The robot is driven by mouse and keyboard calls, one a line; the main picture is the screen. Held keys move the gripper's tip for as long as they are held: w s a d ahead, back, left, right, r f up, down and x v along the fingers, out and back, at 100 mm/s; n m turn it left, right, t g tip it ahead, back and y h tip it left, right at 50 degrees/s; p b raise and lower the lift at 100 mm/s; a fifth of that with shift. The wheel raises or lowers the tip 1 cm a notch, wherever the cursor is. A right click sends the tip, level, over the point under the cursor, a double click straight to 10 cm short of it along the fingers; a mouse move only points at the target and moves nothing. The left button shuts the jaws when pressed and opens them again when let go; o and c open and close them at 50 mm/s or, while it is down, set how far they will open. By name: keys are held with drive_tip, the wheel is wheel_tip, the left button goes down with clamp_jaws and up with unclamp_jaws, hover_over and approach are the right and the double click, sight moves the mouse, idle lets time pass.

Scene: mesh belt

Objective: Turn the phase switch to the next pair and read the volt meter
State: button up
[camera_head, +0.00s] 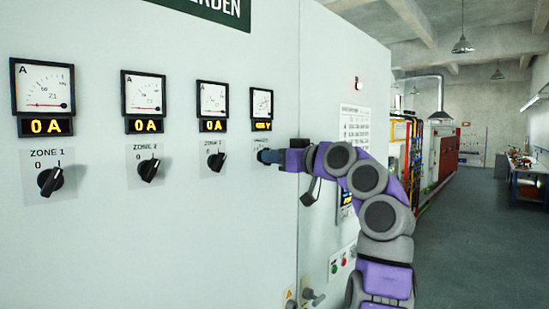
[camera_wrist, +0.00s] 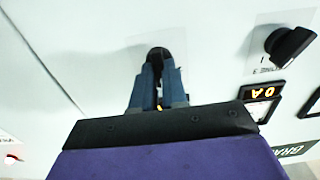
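The volt meter (camera_head: 261,102) is the rightmost dial on the pale cabinet front, seen at a steep angle. Its yellow digital display (camera_head: 262,126) is lit, but too small to read surely. The phase switch below it is mostly hidden by my gripper (camera_head: 266,156) in the head view. In the wrist view, the switch's black knob (camera_wrist: 158,52) shows between the two blue-grey fingers of my gripper (camera_wrist: 160,72). The fingers lie along both sides of the knob and look closed on it. The knob's exact pointing direction is hidden.
Three ammeters, the first on the left (camera_head: 43,88), each read 0 A above black zone knobs (camera_head: 50,180). Another zone knob (camera_wrist: 289,43) is close by in the wrist view. A pushbutton panel (camera_head: 342,262) is lower right. The aisle (camera_head: 475,235) is clear.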

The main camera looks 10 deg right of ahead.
clamp_jaws()
